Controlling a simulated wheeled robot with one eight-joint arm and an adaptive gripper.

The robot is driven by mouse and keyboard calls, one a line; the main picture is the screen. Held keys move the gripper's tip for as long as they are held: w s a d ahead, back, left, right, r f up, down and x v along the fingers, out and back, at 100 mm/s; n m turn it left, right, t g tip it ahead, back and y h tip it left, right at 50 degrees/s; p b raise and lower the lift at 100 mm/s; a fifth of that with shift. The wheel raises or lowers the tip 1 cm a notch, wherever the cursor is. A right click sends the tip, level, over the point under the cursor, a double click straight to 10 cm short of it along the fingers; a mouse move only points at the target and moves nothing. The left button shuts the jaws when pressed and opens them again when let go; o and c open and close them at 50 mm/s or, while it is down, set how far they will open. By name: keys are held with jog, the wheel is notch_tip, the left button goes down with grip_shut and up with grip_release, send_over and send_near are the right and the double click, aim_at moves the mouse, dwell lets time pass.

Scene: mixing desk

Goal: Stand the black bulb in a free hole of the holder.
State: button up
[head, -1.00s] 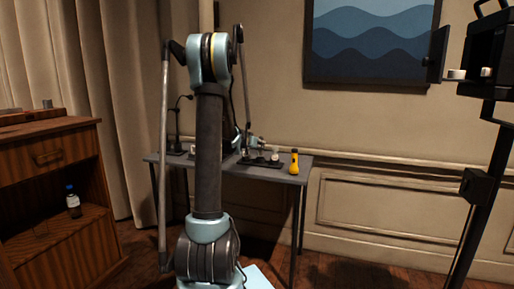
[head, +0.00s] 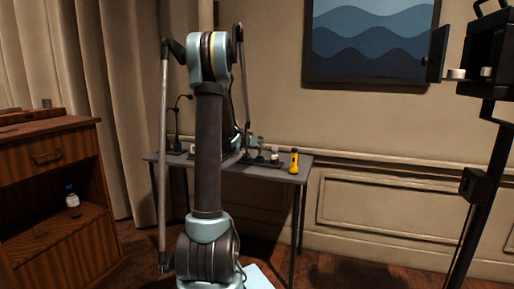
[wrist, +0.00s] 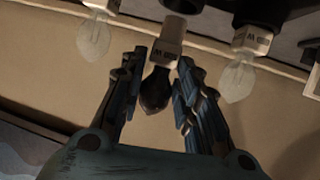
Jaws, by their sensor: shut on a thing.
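My gripper (wrist: 158,72) is shut on the black bulb (wrist: 154,92). The bulb's dark glass is between the fingers, and its pale printed base points away from my palm, toward the dark holder (wrist: 275,10) at the top of the wrist view. A dark round part lies just beyond the base; I cannot tell whether they touch. Clear bulbs sit in the holder to the left (wrist: 94,38) and right (wrist: 243,75) of the black bulb. In the head view the holder (head: 262,164) is on the table, and my arm hides most of my gripper.
A yellow flashlight (head: 294,161) stands at the right end of the grey table (head: 262,174). A thin dark stand (head: 177,125) is at the left end. A wooden cabinet (head: 50,190) is at the left, and a black stand (head: 470,190) is at the right.

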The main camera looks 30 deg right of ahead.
aim_at(259, 151)
jog(key=shift+f, duration=1.85)
dwell(1.0)
jog(key=o, duration=1.1)
jog(key=v, duration=1.2)
jog(key=shift+w+f, duration=0.1)
